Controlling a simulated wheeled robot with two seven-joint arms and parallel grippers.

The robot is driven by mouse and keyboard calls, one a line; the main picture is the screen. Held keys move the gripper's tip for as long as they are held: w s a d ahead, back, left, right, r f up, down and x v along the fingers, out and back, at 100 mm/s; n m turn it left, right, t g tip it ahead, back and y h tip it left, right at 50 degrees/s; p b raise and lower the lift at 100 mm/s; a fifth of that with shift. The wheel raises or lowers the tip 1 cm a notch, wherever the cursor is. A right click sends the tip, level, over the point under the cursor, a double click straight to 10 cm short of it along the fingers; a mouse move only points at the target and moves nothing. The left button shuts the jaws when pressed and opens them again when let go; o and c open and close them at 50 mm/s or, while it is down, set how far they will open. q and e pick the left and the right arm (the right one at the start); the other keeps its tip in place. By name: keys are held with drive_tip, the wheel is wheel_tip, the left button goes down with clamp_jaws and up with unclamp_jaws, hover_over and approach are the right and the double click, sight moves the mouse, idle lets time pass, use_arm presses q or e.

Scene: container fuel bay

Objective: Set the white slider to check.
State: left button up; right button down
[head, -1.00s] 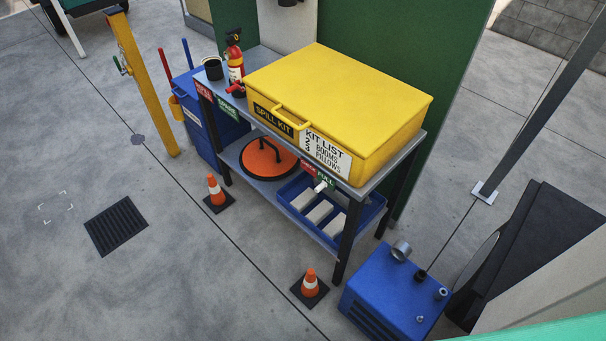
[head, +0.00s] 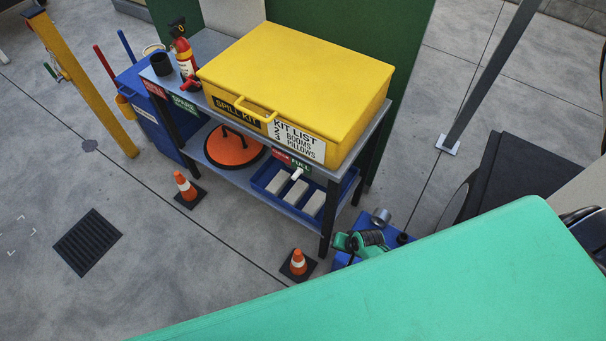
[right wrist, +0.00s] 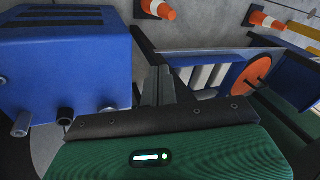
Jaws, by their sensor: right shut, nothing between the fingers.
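I cannot make out the slider there. My left gripper is out of view.
A blue bin with pale blocks (head: 335,198) and an orange lid (head: 234,147) are on the lower shelf. A yellow spill kit box (head: 300,70) is on top. Traffic cones (head: 298,262) (head: 186,187) stand in front. A blue machine (right wrist: 70,60) stands beside my gripper.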

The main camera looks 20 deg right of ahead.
sight(296, 175)
drive_tip(key=w+r+m+t+y+p, duration=0.1)
drive_tip(key=w+r, duration=0.3)
drive_tip(key=r, duration=1)
drive_tip(key=w+r+m+t+y+p, duration=0.1)
drive_tip(key=w+r, duration=0.4)
drive_tip(key=r, duration=0.9)
drive_tip(key=shift+r+m+y, duration=0.15)
drive_tip(key=shift+m+y, duration=0.25)
drive_tip(key=shift+m, duration=0.3)
drive_tip(key=shift+a, duration=0.15)
drive_tip(key=w+r+p+x, duration=0.1)
drive_tip(key=x, duration=0.5)
drive_tip(key=w+a+p+x, duration=0.1)
drive_tip(key=x, duration=0.6)
drive_tip(key=shift+r, duration=0.35)
drive_tip(key=shift+a, duration=0.1)
